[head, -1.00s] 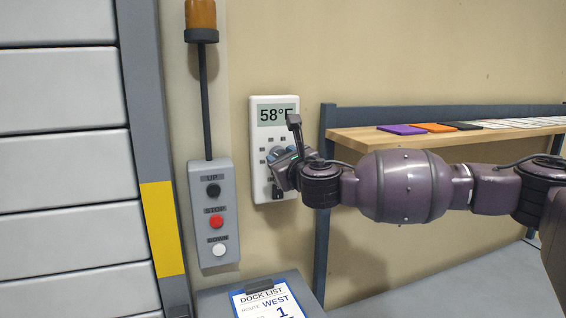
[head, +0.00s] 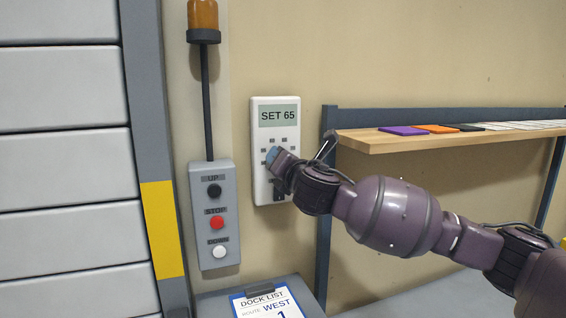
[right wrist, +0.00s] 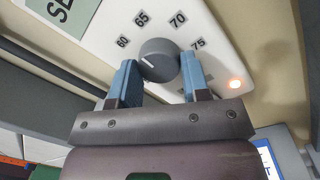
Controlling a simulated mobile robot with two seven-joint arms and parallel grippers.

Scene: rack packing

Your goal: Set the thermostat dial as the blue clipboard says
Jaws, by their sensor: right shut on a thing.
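The white thermostat (head: 262,185) hangs on the beige wall, and its display (head: 279,115) reads SET 65. In the right wrist view its grey dial (right wrist: 159,60) has 60, 65, 70 and 75 marked around it and a short white mark on its left side. My right gripper (head: 272,155) is shut on the dial, with its blue fingers on both sides of it. The gripper hides the dial in the head view. The blue clipboard (head: 236,307) lies below, showing DOCK LIST, ROUTE WEST and a 1; its lower part is cut off. My left gripper is out of view.
A grey control box (head: 228,252) with UP, STOP and DOWN buttons is close on the left, below an amber lamp (head: 203,14). A wooden shelf (head: 370,142) with flat coloured items is on the right.

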